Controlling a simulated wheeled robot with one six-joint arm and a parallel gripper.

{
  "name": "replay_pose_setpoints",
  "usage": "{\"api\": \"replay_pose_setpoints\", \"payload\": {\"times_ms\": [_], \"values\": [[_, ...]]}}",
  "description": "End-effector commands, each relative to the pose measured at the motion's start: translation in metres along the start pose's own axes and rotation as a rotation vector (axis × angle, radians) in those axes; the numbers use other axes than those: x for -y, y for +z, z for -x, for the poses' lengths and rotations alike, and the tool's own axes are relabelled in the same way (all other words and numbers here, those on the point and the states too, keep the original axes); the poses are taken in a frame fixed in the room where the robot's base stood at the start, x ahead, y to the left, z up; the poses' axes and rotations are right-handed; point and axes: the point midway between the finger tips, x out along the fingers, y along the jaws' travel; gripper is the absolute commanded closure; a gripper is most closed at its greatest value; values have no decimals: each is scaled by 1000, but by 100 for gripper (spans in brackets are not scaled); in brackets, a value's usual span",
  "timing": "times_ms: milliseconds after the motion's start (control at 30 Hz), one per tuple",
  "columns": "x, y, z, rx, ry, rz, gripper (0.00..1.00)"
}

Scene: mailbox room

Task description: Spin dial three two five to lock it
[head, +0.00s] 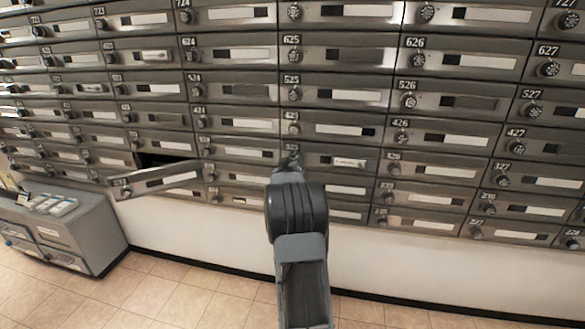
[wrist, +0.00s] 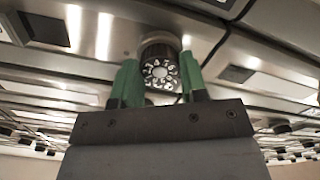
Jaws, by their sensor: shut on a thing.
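My gripper (head: 289,162) reaches up to the front of the mailbox wall, at the dial of the box below 425. In the wrist view its two green fingers stand on either side of a round black dial with white numerals (wrist: 160,70) and are shut on it. The box's door (head: 350,161), with a white label, looks flush with the wall.
One mailbox door (head: 158,181) at the lower left hangs open, tilted, with a dark opening above it. A grey cabinet (head: 75,230) with small items on top stands at the left. The tiled floor (head: 200,295) is clear in front of the wall.

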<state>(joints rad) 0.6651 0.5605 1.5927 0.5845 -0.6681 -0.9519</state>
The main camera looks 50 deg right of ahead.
Motion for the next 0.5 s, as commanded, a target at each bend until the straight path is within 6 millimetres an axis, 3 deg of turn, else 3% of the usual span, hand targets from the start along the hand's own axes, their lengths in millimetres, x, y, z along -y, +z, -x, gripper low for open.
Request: {"api": "replay_pose_setpoints", "payload": {"times_ms": [500], "values": [[0, 3, 0, -1, 2, -491, 84]]}}
